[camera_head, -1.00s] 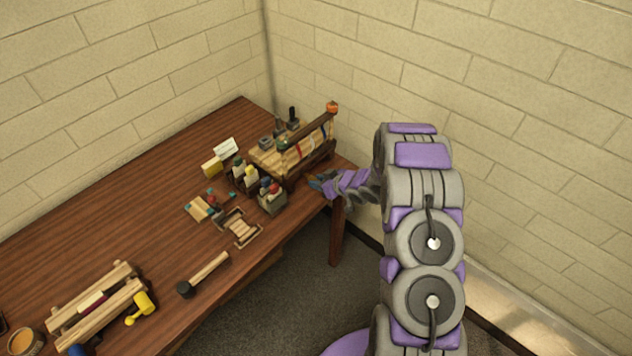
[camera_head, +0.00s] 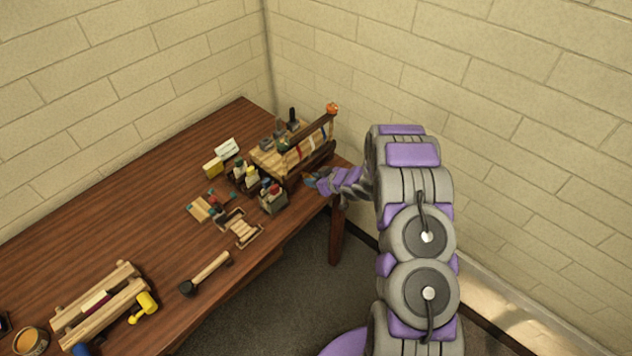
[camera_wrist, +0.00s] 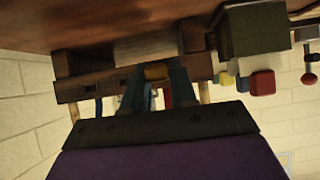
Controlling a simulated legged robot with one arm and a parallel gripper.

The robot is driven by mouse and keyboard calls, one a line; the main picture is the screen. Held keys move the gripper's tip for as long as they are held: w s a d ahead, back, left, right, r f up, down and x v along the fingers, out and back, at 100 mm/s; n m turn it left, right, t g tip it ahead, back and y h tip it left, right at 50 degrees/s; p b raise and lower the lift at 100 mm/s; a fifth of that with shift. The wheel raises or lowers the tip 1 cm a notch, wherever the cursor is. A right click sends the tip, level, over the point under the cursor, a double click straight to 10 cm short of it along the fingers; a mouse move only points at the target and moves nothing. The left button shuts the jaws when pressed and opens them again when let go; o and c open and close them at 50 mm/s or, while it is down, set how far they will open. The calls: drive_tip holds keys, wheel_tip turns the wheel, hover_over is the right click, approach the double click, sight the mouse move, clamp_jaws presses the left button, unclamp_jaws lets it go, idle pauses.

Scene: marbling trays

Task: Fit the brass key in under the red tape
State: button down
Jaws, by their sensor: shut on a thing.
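My gripper (camera_head: 313,181) is at the right end of the table, beside the front of a wooden rack (camera_head: 314,162). In the wrist view my gripper (camera_wrist: 156,76) is shut on a small brass-coloured piece, the brass key (camera_wrist: 156,72). Only its blunt end shows, and its full shape is hidden. The red tape (camera_head: 301,151) is a narrow strip down the pale panel of the rack, with other coloured strips to its right. In the wrist view a bit of red shows between the fingers, behind the key. The key is apart from the tape as far as I can tell.
Coloured bottles in a caddy (camera_head: 271,203) stand just left of my gripper. A small wooden tray (camera_head: 242,229), a black-headed mallet (camera_head: 205,273) and a wooden frame (camera_head: 97,303) lie further left. Walls close the corner behind the rack. The table's back left is bare.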

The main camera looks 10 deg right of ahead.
drive_tip(key=shift+w+a+r+p, duration=0.1)
drive_tip(key=shift+w+a+p, duration=0.4)
drive_tip(key=shift+w, duration=0.15)
drive_tip(key=shift+d, duration=0.1)
drive_tip(key=c, duration=0.8)
unclamp_jaws()
drive_tip(key=shift+s, duration=0.1)
drive_tip(key=p+v, duration=0.1)
drive_tip(key=v, duration=1.6)
drive_tip(key=shift+d, duration=0.1)
